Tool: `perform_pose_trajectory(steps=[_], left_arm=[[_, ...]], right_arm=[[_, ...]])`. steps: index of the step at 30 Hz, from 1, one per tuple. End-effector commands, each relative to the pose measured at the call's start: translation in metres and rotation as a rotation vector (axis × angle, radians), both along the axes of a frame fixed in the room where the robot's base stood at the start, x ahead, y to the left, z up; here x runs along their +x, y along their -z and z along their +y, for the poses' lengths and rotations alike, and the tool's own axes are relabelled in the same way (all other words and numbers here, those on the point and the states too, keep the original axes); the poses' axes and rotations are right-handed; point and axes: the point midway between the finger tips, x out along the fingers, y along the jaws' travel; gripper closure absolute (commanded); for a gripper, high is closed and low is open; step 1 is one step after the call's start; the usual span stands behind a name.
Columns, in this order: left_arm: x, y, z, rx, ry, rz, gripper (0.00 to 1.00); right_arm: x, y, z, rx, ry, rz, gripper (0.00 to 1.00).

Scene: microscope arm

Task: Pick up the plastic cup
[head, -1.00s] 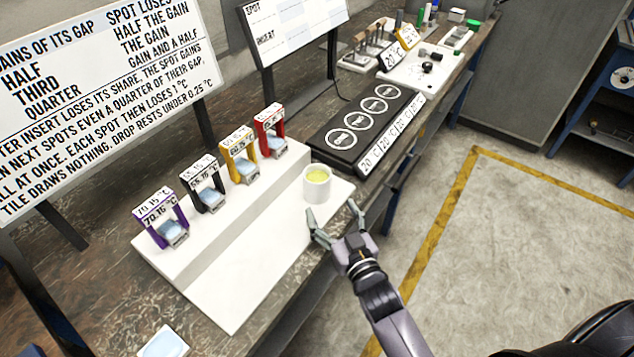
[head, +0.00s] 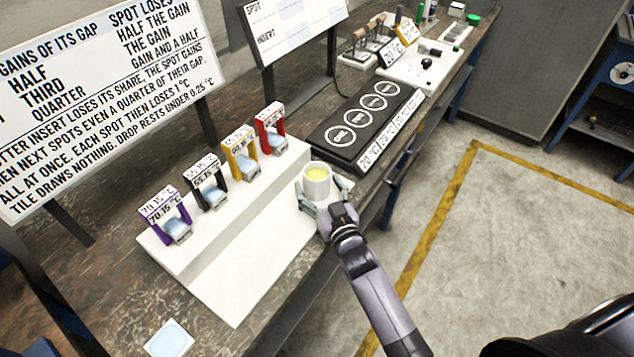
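The plastic cup (head: 317,187), white with yellow contents, stands upright at the right end of the white stepped stand (head: 228,288), on its lower level. My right gripper (head: 323,197) is at the cup's near side. Its fingers are spread, one to the left and one to the right of the cup's lower part. The gap looks wide, and I cannot tell whether either finger touches the cup. My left gripper is not in view.
Purple (head: 167,218), black (head: 205,184), yellow (head: 241,154) and red (head: 270,130) labelled frames stand on the upper step. A black plate with white rings (head: 332,152) lies beyond the cup. A pale blue tile (head: 170,338) lies at the front. Sign boards stand behind.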

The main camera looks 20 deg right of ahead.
Motion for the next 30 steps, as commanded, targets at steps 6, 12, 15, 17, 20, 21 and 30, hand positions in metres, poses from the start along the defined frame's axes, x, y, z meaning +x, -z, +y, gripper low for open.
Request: perform_pose_trajectory(steps=[6, 12, 15, 17, 20, 21, 30], left_arm=[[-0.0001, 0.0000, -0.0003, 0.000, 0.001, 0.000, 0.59], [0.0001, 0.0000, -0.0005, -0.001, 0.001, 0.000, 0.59], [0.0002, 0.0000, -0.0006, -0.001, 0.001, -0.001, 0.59], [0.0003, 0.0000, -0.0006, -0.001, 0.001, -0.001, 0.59], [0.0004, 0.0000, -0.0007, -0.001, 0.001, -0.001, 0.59], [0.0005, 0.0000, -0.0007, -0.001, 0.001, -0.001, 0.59], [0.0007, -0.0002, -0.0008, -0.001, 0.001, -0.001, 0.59]], right_arm=[[-0.0003, 0.0000, 0.0001, 0.000, 0.000, 0.000, 0.44], [-0.0003, 0.0000, 0.0001, -0.001, 0.000, 0.000, 0.57], [-0.0004, 0.0000, 0.0000, -0.001, 0.000, 0.000, 0.64], [-0.0004, -0.0001, 0.0001, -0.001, 0.000, 0.000, 0.68], [-0.0004, -0.0001, 0.0001, -0.001, 0.000, 0.000, 0.75], [-0.0004, -0.0001, 0.0001, -0.001, 0.000, 0.000, 0.77], [-0.0001, -0.0013, 0.0000, -0.001, 0.000, -0.001, 0.81]])
